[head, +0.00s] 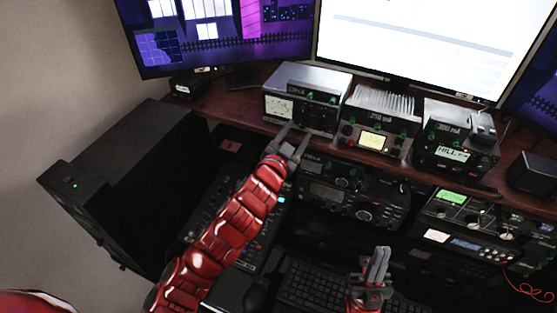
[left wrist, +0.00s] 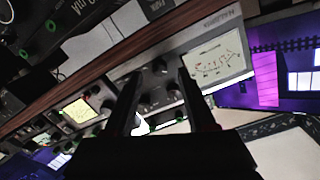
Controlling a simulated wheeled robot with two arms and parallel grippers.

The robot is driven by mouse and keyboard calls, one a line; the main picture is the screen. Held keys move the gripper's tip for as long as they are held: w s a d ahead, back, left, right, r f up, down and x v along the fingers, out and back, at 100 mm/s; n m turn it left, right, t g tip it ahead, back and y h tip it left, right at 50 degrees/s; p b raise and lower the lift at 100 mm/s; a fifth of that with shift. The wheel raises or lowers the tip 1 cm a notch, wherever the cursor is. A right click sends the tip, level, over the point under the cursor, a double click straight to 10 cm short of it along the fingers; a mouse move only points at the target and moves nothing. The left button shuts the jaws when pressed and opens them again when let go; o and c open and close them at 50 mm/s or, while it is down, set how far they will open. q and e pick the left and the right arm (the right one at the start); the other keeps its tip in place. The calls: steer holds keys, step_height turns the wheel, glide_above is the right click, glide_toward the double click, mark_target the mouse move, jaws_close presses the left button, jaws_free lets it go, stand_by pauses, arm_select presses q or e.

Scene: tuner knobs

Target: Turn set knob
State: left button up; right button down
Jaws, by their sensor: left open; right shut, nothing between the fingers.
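A silver-topped tuner box (head: 312,78) with a pale meter and several dark knobs stands at the left of the shelf. In the left wrist view its dark front panel (left wrist: 215,60) lies beyond my fingers, with knobs (left wrist: 160,66) showing between and around them. No label tells me which one is the set knob. My left gripper (head: 290,142) is open just below and in front of this box; its fingers (left wrist: 160,95) have no visible object between them. My right gripper (head: 377,262) is shut and empty, low over the keyboard area.
A finned box (head: 378,108) and another display box (head: 455,145) stand to the right on the wooden shelf (head: 225,105). Monitors (head: 420,40) rise behind. Radios (head: 350,190) sit under the shelf, with a keyboard (head: 310,285) below. A black cabinet (head: 130,150) stands left.

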arm_select(q)
steer(key=p+v, duration=1)
steer(key=v, duration=0.6)
